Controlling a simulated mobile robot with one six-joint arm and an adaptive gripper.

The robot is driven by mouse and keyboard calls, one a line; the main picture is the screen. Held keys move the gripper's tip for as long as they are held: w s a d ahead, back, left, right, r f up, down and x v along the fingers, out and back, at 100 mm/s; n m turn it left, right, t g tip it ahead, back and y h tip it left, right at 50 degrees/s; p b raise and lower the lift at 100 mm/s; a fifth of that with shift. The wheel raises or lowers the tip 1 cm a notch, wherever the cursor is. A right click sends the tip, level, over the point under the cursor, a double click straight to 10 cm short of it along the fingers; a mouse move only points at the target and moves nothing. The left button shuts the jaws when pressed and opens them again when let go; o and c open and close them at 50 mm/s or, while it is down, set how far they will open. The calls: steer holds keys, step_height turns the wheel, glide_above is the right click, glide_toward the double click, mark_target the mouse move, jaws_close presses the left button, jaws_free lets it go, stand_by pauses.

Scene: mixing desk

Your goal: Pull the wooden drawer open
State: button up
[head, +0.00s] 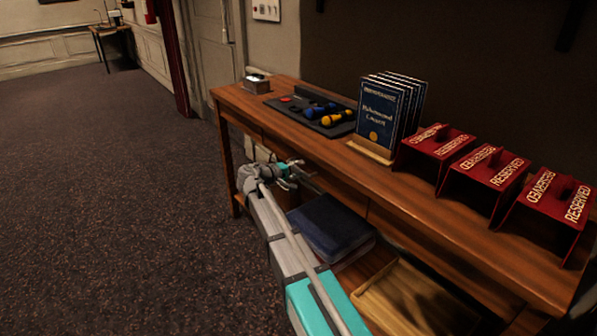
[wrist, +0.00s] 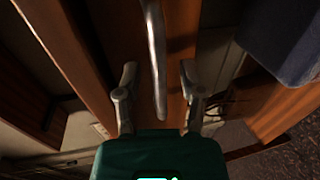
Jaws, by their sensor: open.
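The wooden drawer is in the front of the long wooden table (head: 330,145), under its top. Its front is largely hidden behind my arm in the head view. In the wrist view a wooden panel (wrist: 184,50) lies behind a long grey metal bar handle (wrist: 156,55). My gripper (wrist: 157,85) is open, with one finger on each side of the handle's lower end. Gaps show on both sides, and I see no firm contact. In the head view my gripper (head: 293,170) is at the table's front, below the top edge.
Dark blue folded stacks (head: 330,226) lie on the lower shelf beside my arm, with a wooden tray (head: 412,300) nearer. A booklet stand (head: 385,112), red reserved signs (head: 490,165) and a dark tray (head: 312,112) stand on top. Carpet (head: 120,200) at left is clear.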

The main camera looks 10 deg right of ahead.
stand_by(0.3)
jaws_close()
steer(key=shift+s+d, duration=0.1)
stand_by(0.4)
